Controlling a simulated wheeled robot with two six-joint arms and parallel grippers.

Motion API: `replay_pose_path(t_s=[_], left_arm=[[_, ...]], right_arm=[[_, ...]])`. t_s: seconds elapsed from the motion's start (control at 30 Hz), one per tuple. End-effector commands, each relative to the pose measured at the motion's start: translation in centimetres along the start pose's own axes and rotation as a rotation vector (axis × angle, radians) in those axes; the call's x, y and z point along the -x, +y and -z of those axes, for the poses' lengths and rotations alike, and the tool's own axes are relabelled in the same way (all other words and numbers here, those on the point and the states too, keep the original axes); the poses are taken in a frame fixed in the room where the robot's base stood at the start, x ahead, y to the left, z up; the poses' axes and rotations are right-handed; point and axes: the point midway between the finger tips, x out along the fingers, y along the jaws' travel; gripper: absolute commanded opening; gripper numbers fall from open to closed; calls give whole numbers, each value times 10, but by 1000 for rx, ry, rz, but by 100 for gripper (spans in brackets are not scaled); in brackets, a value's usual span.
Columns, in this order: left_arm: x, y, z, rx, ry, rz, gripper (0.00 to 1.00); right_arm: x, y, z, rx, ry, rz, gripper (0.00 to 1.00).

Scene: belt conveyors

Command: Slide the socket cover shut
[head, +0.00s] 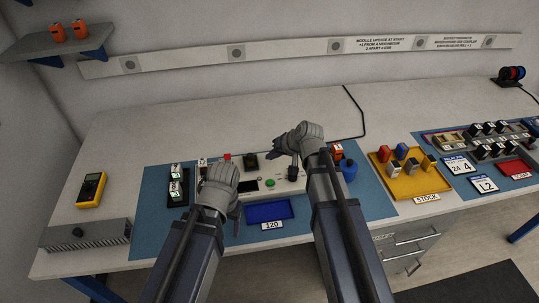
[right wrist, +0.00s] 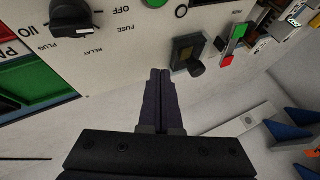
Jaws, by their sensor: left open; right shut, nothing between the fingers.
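A pale panel (head: 262,176) lies on the blue mat in the middle of the bench; it also shows in the right wrist view (right wrist: 120,60), with printed labels. A dark square fitting with a small knob (right wrist: 187,52), apparently the socket cover, sits on it; it seems to be the dark block in the head view (head: 250,160). How far the cover is open I cannot tell. My right gripper (head: 272,147) is shut and empty; its fingertips (right wrist: 160,74) are beside the fitting, apparently apart from it. My left gripper (head: 222,174) is open over the panel's left part, fingertips largely hidden.
A blue tray (head: 268,219) marked 120 lies in front of the panel. A yellow stock tray (head: 385,178) with blocks and a blue round part (head: 348,172) stand to the right. A yellow meter (head: 91,188) lies at left. The bench behind is clear.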

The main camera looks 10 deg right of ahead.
Motion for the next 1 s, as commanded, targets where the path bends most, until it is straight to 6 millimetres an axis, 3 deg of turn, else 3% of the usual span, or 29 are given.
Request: replay_pose_path(t_s=[0.6, 1.0], left_arm=[[70, -7, -4, 0, 0, 0, 69], [80, -8, -5, 0, 0, 0, 69]], right_arm=[[86, -1, 2, -2, 2, -2, 0], [100, 1, 1, -1, 2, -2, 0]])
